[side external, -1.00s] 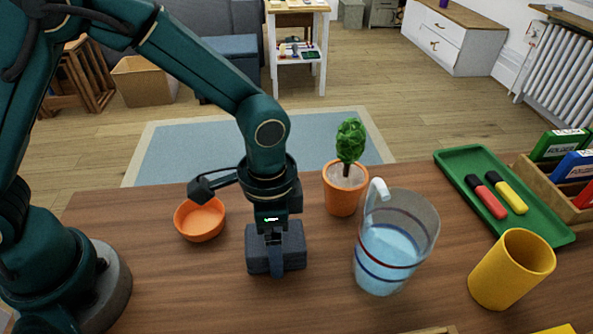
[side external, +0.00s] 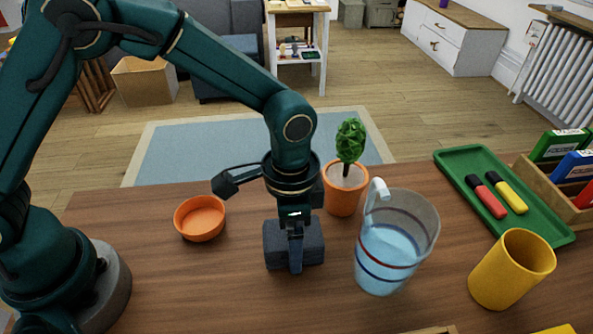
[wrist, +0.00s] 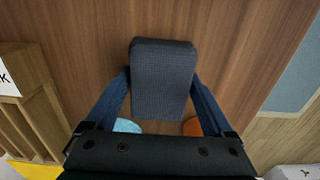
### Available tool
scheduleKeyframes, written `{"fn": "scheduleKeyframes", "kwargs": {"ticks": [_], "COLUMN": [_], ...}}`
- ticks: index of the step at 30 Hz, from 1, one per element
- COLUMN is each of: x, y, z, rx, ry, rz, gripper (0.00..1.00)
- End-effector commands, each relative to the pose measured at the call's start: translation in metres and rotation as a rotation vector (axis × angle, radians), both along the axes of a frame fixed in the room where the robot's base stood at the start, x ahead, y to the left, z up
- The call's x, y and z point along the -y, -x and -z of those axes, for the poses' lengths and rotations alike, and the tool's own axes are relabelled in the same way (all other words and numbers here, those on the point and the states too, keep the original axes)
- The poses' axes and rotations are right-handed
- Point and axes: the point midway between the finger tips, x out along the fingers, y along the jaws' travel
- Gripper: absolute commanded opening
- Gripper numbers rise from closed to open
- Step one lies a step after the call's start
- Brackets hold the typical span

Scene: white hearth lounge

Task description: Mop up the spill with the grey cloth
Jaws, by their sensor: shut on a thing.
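The grey cloth (side external: 276,247) is a folded, dark blue-grey block. My gripper (side external: 295,243) is shut on it, pointing straight down. In the wrist view the cloth (wrist: 161,75) sits between the two fingers of my gripper (wrist: 160,90). It is at the table surface or just above it; I cannot tell which. No spill shows on the bare wood around it; any liquid under the cloth is hidden.
A clear pitcher (side external: 398,240) of blue water stands close right of the cloth. A potted plant (side external: 344,188) is behind, an orange bowl (side external: 200,220) left. A yellow cup (side external: 512,270) and green tray (side external: 455,165) are further right.

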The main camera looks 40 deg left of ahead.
Motion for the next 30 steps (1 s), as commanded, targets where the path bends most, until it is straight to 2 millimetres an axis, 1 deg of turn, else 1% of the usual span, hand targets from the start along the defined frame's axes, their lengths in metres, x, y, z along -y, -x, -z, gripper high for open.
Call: {"fn": "scheduleKeyframes", "kwargs": {"ticks": [3,15,26,30], "x": [0.006,0.021,0.007,-0.001], "y": [-0.008,-0.029,-0.009,0.001], "z": [0.001,0.001,0.000,0.000], "rx": [0.001,0.000,-0.003,-0.001], "ry": [0.001,0.000,-0.001,-0.001], "rz": [0.000,0.000,0.000,0.000], "gripper": [0.35,0.35,0.35,0.35]}}
